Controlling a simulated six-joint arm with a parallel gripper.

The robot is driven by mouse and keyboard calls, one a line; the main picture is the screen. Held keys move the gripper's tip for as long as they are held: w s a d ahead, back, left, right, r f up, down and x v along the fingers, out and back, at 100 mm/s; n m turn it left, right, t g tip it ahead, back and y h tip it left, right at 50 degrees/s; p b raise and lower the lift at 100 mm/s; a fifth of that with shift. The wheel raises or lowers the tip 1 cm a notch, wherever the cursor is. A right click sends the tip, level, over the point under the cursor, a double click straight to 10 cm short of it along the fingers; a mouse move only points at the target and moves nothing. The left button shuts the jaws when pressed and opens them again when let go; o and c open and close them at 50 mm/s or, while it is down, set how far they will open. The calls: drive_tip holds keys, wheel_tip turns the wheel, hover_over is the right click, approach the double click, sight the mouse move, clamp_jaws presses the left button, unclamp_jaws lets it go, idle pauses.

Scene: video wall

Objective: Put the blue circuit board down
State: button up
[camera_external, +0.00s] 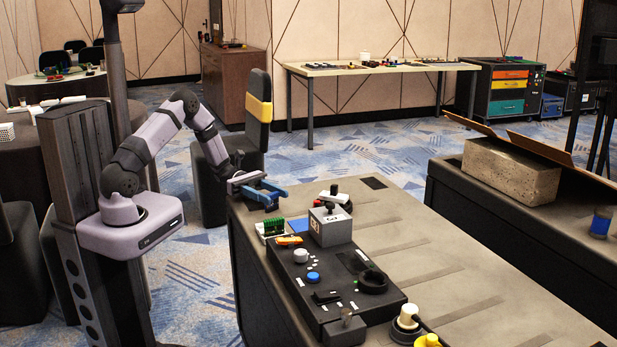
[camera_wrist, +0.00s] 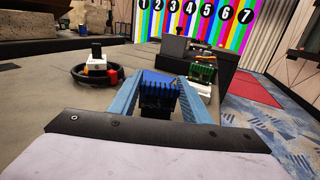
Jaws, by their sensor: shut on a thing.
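The blue circuit board (camera_wrist: 157,99) sits between the two pale blue fingers of my gripper (camera_wrist: 160,82) in the wrist view, dark blue with ridged parts. My gripper is shut on it. In the external view, my gripper (camera_external: 265,191) reaches over the far left corner of the grey table (camera_external: 440,240). There the board is hard to tell from the blue fingers. Whether it touches the tabletop is unclear.
A green board on a white base (camera_external: 273,228) stands close by, also in the wrist view (camera_wrist: 203,72). A black control console (camera_external: 325,280) with a grey box (camera_external: 330,226) lies nearer. A white-and-red device with a black knob (camera_external: 333,197) is right of my gripper. Bare tabletop extends right.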

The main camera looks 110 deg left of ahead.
drive_tip(key=o, duration=1)
drive_tip(key=shift+f, duration=0.1)
drive_tip(key=shift+r, duration=0.2)
drive_tip(key=v, duration=1.2)
drive_tip(key=shift+f+b, duration=0.1)
drive_tip(key=shift+b, duration=0.25)
